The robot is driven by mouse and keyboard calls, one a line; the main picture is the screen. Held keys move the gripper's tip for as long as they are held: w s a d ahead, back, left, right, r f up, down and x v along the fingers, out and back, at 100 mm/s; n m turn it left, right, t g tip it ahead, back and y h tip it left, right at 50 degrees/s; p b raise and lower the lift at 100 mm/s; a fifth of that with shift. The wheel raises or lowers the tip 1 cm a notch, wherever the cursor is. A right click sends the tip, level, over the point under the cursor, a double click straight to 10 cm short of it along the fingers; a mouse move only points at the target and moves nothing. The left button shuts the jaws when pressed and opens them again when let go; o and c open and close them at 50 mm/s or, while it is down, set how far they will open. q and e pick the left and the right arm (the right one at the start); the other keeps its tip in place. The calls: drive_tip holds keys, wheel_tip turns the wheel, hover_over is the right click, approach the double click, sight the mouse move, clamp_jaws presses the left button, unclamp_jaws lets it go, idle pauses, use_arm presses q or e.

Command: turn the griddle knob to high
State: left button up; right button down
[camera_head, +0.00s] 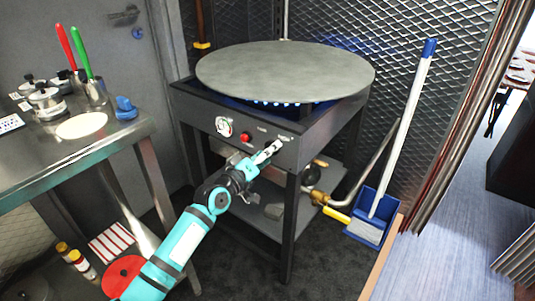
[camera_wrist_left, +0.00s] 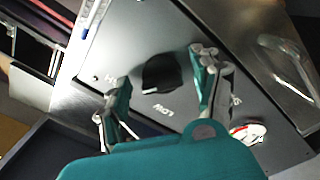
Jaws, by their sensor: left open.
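The griddle is a large round grey plate (camera_head: 285,70) on a dark metal stand, with blue flames under it. Its front panel (camera_head: 200,109) carries a white dial (camera_head: 224,126) and a red button (camera_head: 246,138). In the left wrist view the black griddle knob (camera_wrist_left: 160,73) sits on the panel between labels that seem to read HI and LOW. My left gripper (camera_head: 272,149) is at the right part of the panel and hides the knob in the head view. Its fingers are open, one each side of the knob in the wrist view; contact cannot be told. My right gripper is not in view.
A steel table (camera_head: 60,160) with pots and utensils stands at the left. A brass valve and pipe (camera_head: 325,197) are below the griddle at the right. A blue dustpan (camera_head: 372,215) with a white-handled tool stands by the mesh wall.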

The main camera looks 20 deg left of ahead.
use_arm(q)
drive_tip(key=v, duration=1.2)
